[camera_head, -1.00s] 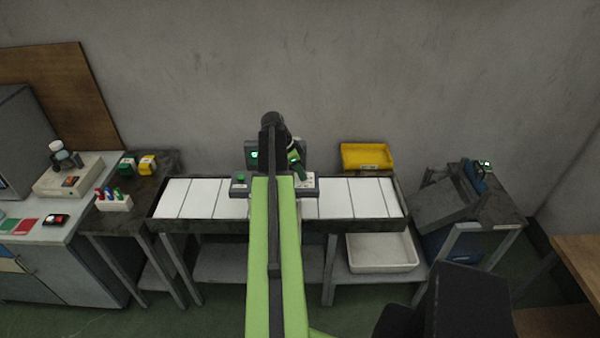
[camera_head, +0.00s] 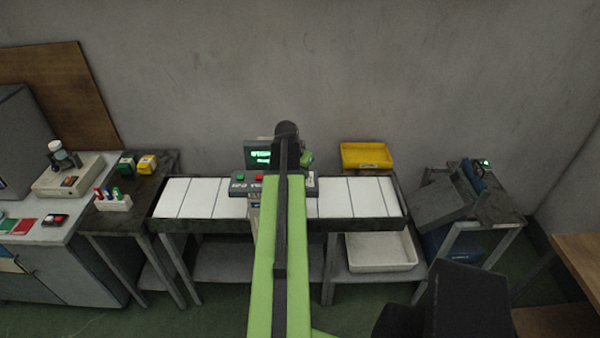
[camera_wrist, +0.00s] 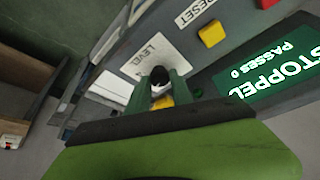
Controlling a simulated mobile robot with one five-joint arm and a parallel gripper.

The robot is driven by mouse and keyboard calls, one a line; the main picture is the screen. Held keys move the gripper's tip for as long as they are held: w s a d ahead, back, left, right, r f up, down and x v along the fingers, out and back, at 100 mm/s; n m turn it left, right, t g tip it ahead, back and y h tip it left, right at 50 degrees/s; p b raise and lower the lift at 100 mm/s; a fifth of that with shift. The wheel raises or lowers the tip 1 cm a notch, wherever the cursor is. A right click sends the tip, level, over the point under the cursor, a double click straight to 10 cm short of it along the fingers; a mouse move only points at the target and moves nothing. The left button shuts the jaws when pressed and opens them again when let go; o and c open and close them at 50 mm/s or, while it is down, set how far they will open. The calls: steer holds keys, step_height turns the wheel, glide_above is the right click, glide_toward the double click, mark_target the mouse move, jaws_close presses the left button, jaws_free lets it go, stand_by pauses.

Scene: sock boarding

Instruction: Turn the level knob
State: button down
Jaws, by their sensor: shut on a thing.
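The level knob (camera_wrist: 160,76) is a dark round knob on a white plate marked LEVEL (camera_wrist: 147,55). It shows in the wrist view between the green fingers of my gripper (camera_wrist: 160,86), which is shut on it. A yellow piece (camera_wrist: 162,102) shows between the fingers, below the knob. The lower part of the knob is hidden by the fingers. In the head view my arm covers the knob.
A screen (camera_wrist: 276,72) reads STOPPED, PASSES 0; it also shows in the head view (camera_head: 258,156). A yellow button (camera_wrist: 211,34) sits by the RESET label. Red (camera_head: 258,178) and green (camera_head: 240,178) buttons are left of my arm. A yellow bin (camera_head: 366,156) stands behind the white-slatted conveyor (camera_head: 350,225).

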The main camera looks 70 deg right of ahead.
steer(key=n, duration=0.2)
steer(key=n+t, duration=0.1)
steer(key=shift+s+a+n, duration=0.1)
steer(key=shift+s+n, duration=0.2)
steer(key=shift+n, duration=0.1)
steer(key=n, duration=0.1)
steer(key=n+t, duration=0.1)
steer(key=n, duration=0.1)
steer(key=shift+s+n+t+y, duration=0.15)
steer(key=shift+n+t+y, duration=0.15)
steer(key=n, duration=0.1)
steer(key=n+t, duration=0.1)
steer(key=n, duration=0.1)
steer(key=n+y, duration=0.1)
steer(key=shift+s+d, duration=0.1)
steer(key=shift+d, duration=0.15)
steer(key=shift+d+n+t+y, duration=0.1)
steer(key=shift+n+t+y, duration=0.45)
steer(key=shift+n, duration=1.15)
steer(key=c, duration=1.1)
jaws_free()
steer(key=shift+c, duration=0.2)
